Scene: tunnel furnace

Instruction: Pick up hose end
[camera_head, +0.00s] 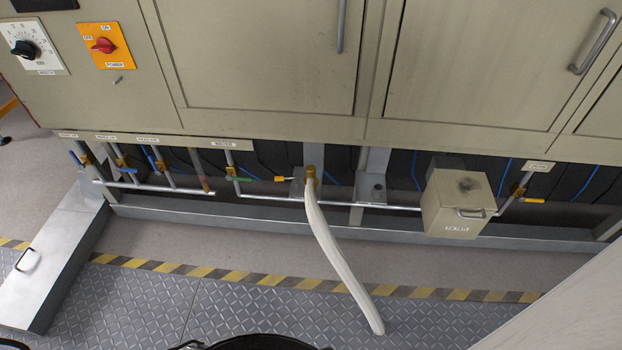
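A white hose (330,250) hangs from a brass fitting (311,182) under the furnace cabinet. It slants down to the right. Its free hose end (377,328) is at the diamond-plate floor, past the yellow-black stripe; whether it touches the plate I cannot tell. No gripper can be made out in this view, and nothing is seen holding the hose.
The furnace cabinet (270,60) stands behind, with pipes and valves below it. A filter box (457,205) is right of the hose. A grey metal housing (50,255) lies left. A dark rounded object (260,342) is cut off at the bottom edge.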

